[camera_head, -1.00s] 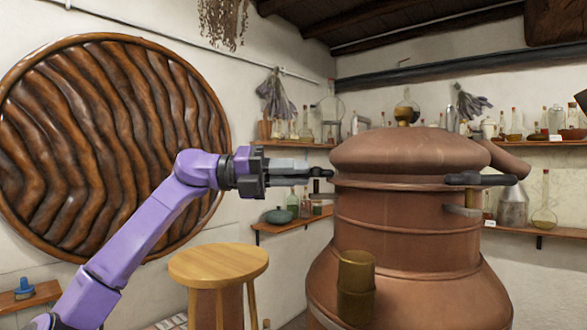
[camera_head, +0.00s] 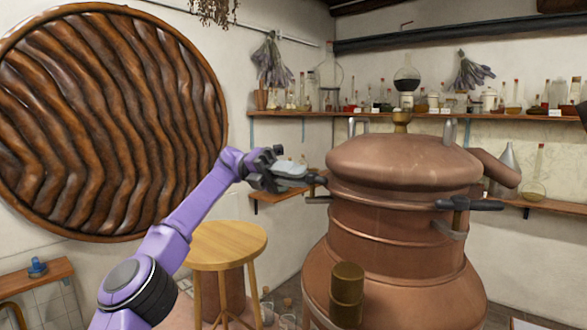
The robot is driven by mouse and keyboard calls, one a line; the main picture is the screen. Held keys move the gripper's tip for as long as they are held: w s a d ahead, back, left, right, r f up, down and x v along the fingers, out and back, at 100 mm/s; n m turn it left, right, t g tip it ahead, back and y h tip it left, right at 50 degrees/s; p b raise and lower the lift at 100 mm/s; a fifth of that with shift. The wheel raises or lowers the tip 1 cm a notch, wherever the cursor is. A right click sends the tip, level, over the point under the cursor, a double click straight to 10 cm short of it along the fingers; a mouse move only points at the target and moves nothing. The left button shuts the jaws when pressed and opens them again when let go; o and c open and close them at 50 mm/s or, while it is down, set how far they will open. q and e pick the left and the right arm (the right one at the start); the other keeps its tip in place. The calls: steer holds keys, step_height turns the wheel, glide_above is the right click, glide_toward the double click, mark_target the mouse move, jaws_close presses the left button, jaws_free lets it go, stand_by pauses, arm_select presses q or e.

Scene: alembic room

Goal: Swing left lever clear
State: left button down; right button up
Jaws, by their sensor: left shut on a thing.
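The copper still (camera_head: 388,235) stands right of centre with its domed lid (camera_head: 400,165) seated on top. My left gripper (camera_head: 308,177) is at the lid's left edge, its jaws shut on the dark end of the left lever (camera_head: 319,180). The gripper hides part of that lever. A short dark bar (camera_head: 318,200) shows just below it at the still's left side. The right lever (camera_head: 468,204) has a dark handle and lies roughly level across the still's right side, below the lid. My right gripper is out of view.
A round wooden stool (camera_head: 228,242) stands below my left arm. A brass cylinder (camera_head: 347,290) is at the still's front. Shelves (camera_head: 440,117) with bottles and flasks line the back walls. A large carved wooden disc (camera_head: 110,120) is on the left wall.

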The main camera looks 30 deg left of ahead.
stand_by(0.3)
arm_select(q)
steer(key=c, duration=1.1)
jaws_free()
steer(key=shift+r, duration=0.1)
